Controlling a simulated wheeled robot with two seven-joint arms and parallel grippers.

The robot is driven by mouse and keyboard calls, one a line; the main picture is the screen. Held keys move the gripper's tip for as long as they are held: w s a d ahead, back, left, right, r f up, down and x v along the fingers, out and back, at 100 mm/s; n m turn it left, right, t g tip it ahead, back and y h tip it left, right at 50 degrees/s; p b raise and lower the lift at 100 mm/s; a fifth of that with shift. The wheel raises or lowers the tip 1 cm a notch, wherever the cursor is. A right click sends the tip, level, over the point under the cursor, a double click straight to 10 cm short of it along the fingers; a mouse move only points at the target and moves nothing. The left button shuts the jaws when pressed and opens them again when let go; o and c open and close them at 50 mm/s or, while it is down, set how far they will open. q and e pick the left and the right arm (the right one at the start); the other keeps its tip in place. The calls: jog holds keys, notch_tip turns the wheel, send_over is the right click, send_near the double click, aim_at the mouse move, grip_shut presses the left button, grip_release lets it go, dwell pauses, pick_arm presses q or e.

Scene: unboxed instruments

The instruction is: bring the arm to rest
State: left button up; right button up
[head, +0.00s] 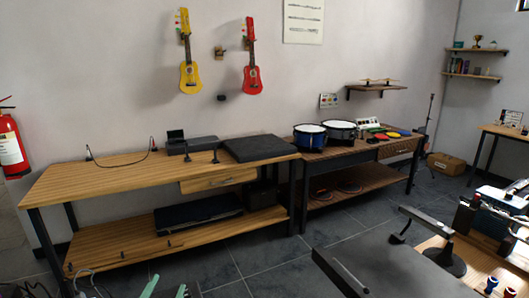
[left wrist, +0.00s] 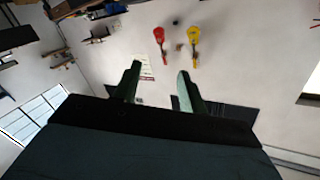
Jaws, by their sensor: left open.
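The gripper is open and empty. My right gripper is not in either view.
A long wooden bench (head: 110,177) with a lower shelf stands ahead. A second bench holds a blue drum (head: 310,137). A dark grey tabletop (head: 385,272) is at lower right. Yellow (head: 190,78) and red (head: 251,80) guitars hang on the wall. Grey floor lies between.

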pick_arm(q)
jog(key=s+a+f+n+g, duration=0.1)
jog(key=s+f+g, duration=0.6)
jog(key=s, duration=0.5)
jog(key=s+a+f+n+g, duration=0.1)
jog(key=s+f+n+g, duration=0.1)
jog(key=s+f+g, duration=0.8)
jog(key=s+f+t, duration=0.1)
jog(key=s+f, duration=0.1)
jog(key=f, duration=0.9)
jog(key=s+f+t, duration=0.1)
jog(key=s+f, duration=0.1)
jog(key=f, duration=1)
jog(key=s+a+f+g, duration=0.1)
jog(key=s+a+f, duration=0.2)
jog(key=s+f, duration=1.1)
jog(key=shift+s+a+f+m, duration=0.15)
jog(key=shift+s+f+m, duration=0.2)
jog(key=shift+s, duration=0.85)
jog(key=shift+c, duration=0.6)
jog(key=shift+s, duration=0.1)
